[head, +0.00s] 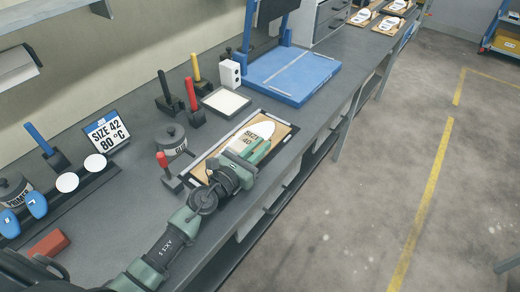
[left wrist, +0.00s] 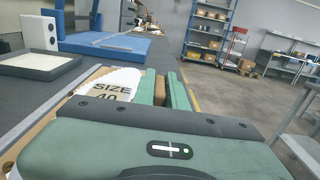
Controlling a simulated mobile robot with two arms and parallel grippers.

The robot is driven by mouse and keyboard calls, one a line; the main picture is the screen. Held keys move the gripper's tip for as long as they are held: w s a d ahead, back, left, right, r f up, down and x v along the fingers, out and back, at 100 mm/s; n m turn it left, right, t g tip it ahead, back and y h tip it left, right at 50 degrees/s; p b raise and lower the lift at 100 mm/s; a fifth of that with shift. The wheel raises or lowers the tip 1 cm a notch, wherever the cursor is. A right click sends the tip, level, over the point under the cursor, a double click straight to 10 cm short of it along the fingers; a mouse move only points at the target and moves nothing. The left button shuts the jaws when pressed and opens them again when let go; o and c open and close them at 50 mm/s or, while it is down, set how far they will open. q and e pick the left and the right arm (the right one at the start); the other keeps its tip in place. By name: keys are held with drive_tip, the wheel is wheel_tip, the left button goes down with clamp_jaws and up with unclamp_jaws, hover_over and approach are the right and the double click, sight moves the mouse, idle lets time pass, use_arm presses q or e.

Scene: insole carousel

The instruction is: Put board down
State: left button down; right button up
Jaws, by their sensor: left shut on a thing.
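The tan board (head: 283,130) carries a white insole (head: 256,131) marked SIZE 40. It lies over a dark fixture (head: 294,141) with a silver rail along its left side, on the grey bench. I cannot tell whether the board rests fully on the fixture. My left gripper (head: 259,152) is at the board's right edge, shut on it, and hides part of the near end. The left wrist view shows the green fingers (left wrist: 160,88) with a brown strip of board between them, and the insole (left wrist: 112,86) beside them. My right gripper is not in view.
A blue platform (head: 292,75) stands beyond the fixture, with a white-topped pad (head: 227,102) to its left. Several boards with insoles lie at the far end.

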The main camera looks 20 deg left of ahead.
use_arm(q)
drive_tip(key=c, duration=1.5)
unclamp_jaws()
drive_tip(key=shift+o, duration=0.2)
drive_tip(key=shift+r, duration=0.1)
drive_tip(key=shift+s+a, duration=0.1)
drive_tip(key=shift+s, duration=0.25)
drive_tip(key=b+v, duration=0.3)
drive_tip(key=v, duration=0.7)
drive_tip(key=shift+s+a, duration=0.1)
drive_tip(key=shift+s, duration=0.15)
drive_tip(key=shift+s+a, duration=0.1)
drive_tip(key=shift+s, duration=0.35)
